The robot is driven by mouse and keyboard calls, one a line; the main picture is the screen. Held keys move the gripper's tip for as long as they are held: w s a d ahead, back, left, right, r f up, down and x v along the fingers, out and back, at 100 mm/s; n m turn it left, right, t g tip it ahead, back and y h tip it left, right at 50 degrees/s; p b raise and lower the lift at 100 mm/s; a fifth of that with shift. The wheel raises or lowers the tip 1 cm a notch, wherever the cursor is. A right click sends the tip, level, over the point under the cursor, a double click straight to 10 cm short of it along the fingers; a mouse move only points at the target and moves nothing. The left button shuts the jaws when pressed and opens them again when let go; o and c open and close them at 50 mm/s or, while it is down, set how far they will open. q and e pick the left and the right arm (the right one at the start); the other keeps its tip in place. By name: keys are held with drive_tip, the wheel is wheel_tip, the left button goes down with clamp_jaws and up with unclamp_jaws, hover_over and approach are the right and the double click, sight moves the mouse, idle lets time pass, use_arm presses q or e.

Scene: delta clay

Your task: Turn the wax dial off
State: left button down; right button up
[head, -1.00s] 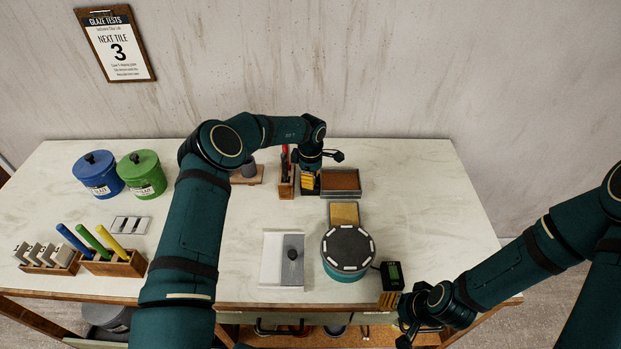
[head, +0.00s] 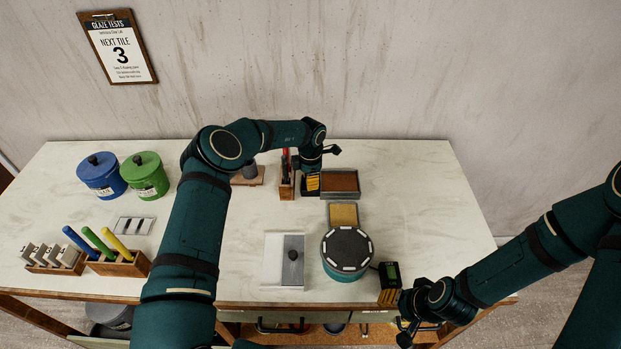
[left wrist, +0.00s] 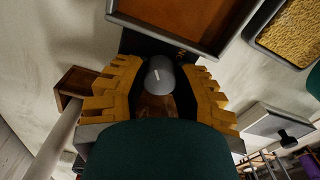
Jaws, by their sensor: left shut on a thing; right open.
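The wax dial (left wrist: 160,75) is a grey round knob with a white mark line. It shows in the left wrist view between the yellow fingers of my left gripper (left wrist: 157,97), which is shut on it. In the head view my left gripper (head: 311,183) points down beside the left end of the wax tray (head: 340,196), a metal tray with brown wax, and hides the dial. The tray's rim also shows in the left wrist view (left wrist: 180,30). My right gripper (head: 390,297) is open at the table's front right edge, near a small black device.
A round banding wheel (head: 347,249) and a grey-white board with a black knob (head: 292,268) stand in front. A wooden holder with red-handled tools (head: 287,186) is close left of my left gripper. The right table area is clear.

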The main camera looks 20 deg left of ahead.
use_arm(q)
drive_tip(key=shift+n, duration=0.3)
drive_tip(key=c, duration=0.6)
unclamp_jaws()
drive_tip(key=shift+c, duration=0.2)
wheel_tip(320, 180, up, 12)
